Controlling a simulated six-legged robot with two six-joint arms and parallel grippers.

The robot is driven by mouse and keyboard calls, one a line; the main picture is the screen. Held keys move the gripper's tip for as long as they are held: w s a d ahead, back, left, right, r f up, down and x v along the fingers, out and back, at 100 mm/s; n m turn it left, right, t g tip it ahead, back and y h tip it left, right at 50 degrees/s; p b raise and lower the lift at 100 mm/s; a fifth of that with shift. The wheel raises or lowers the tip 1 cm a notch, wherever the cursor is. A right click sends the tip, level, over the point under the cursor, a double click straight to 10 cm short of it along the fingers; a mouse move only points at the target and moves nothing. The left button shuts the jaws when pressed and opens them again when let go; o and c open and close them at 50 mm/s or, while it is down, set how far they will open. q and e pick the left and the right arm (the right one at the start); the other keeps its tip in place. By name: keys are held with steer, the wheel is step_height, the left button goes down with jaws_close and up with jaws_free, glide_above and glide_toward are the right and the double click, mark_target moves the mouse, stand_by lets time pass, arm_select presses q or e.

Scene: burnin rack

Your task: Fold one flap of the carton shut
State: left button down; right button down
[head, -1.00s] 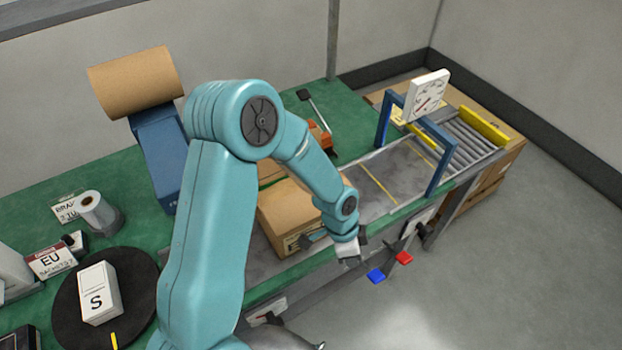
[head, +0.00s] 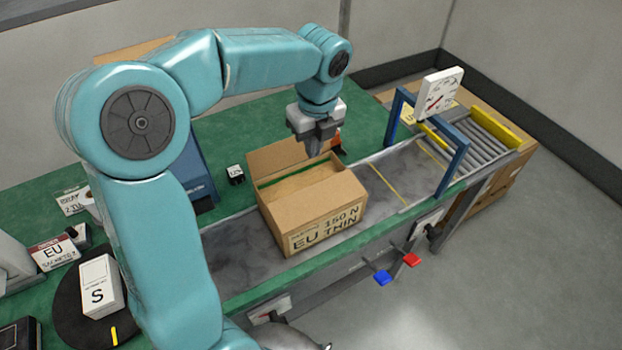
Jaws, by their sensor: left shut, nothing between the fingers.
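The brown carton (head: 342,216) stands on the grey conveyor bed, with a label reading EU, 150 N, THIN on its front. Its near flap (head: 313,200) lies flat over the near part of the top. My left gripper (head: 314,152) is shut and empty, pointing down at the carton's far side, in front of part of the raised flap. I cannot tell whether it touches the flap. My right gripper is not in view.
A blue gate (head: 453,160) with a white dial (head: 438,93) spans the conveyor at right, before the rollers (head: 470,138). A white box marked S (head: 99,285) stands on a black disc at left.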

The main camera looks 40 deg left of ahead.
mark_target(309, 187)
arm_select(q)
steer(key=f, duration=0.7)
steer(key=a+f, duration=0.1)
steer(key=f, duration=0.3)
steer(key=shift+w+a+f, duration=0.1)
steer(key=shift+w+f, duration=0.1)
steer(key=shift+s+f, duration=0.15)
steer(key=shift+f, duration=0.25)
steer(key=shift+f, duration=0.1)
